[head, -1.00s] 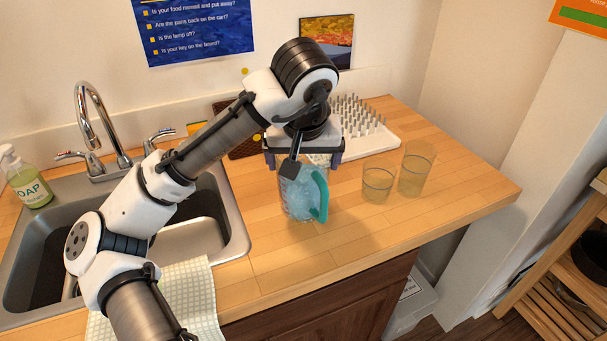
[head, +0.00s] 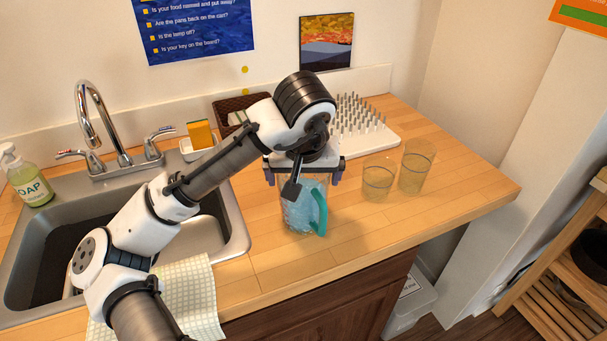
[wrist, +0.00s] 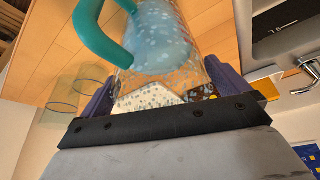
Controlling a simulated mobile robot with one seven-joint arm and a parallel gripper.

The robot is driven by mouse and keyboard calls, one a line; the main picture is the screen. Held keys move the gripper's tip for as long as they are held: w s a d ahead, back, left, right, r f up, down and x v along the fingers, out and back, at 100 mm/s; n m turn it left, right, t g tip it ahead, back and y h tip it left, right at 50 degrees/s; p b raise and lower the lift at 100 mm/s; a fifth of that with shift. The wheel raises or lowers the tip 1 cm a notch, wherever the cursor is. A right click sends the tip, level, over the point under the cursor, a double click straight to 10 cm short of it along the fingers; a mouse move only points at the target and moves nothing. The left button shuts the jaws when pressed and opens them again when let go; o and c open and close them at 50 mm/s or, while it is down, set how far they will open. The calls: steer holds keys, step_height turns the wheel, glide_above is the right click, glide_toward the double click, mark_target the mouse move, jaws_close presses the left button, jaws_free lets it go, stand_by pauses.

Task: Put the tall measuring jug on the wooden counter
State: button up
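The tall measuring jug (head: 299,214) is clear, with a teal handle and bluish contents. It stands upright over the wooden counter (head: 380,225), right of the sink. My gripper (head: 303,178) points down from above, with its purple fingers on either side of the jug's upper part. The wrist view shows the jug (wrist: 165,45) between both fingers, with its handle to the left. The gripper appears shut on it. The jug's base is close to the counter top; I cannot tell whether it touches.
Two glass tumblers (head: 378,180) (head: 416,168) stand right of the jug. A white pegged drying rack (head: 385,140) is behind. The sink (head: 235,215) and a checked cloth (head: 195,300) are left. The counter's front and right end are clear.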

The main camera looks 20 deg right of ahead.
steer(key=b+v, duration=0.1)
steer(key=v, duration=1.1)
steer(key=shift+r, duration=0.15)
steer(key=shift+s, duration=0.1)
